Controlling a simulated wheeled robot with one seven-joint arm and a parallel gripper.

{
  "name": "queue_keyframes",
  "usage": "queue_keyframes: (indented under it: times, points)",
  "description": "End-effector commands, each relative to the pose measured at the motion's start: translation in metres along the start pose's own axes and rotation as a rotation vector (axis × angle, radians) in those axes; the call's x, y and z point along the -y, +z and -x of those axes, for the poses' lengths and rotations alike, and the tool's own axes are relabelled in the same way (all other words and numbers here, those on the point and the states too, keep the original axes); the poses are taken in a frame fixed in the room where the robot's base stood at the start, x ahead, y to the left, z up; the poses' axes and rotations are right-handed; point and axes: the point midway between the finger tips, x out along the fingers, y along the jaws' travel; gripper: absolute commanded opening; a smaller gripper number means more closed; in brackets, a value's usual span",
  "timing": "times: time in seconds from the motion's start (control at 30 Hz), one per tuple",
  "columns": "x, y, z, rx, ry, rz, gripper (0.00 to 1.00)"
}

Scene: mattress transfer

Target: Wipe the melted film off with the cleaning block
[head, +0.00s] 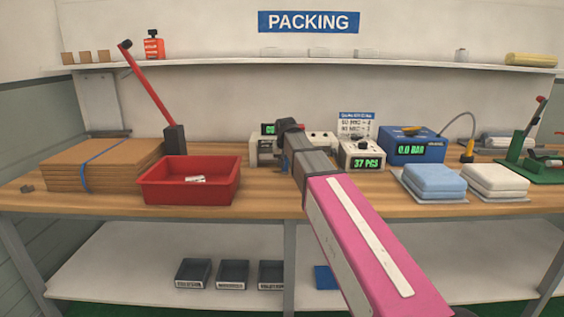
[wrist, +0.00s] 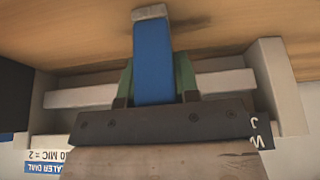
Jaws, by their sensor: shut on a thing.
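The cleaning block is a blue block with a grey-brown end (wrist: 153,55), seen in the wrist view. My gripper (wrist: 154,80) is shut on it, one greenish finger on each side. The grey-brown end points away from my gripper, toward the wood at the top of the picture; whether it touches anything I cannot tell. A white machine (wrist: 278,85) with pale crossbars lies behind and beside the fingers. In the head view, my gripper (head: 288,126) is over the back middle of the bench, partly hiding a white unit with a green display (head: 265,150). I cannot make out melted film.
A red tray (head: 165,190) and stacked cardboard (head: 85,165) are at left, near a red lever (head: 148,85). A counter reading 37 PCS (head: 362,155), a blue 0.0 BAR box (head: 400,147) and pale blue (head: 434,183) and white packs (head: 495,181) are at right.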

Motion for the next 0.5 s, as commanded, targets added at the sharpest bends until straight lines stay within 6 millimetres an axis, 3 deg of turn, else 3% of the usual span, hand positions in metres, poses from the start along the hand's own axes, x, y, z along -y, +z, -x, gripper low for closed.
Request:
queue_keyframes:
  times: [0.5]
  points:
    - [-0.036,0.003,-0.002,0.0,0.0,-0.001,0.01]
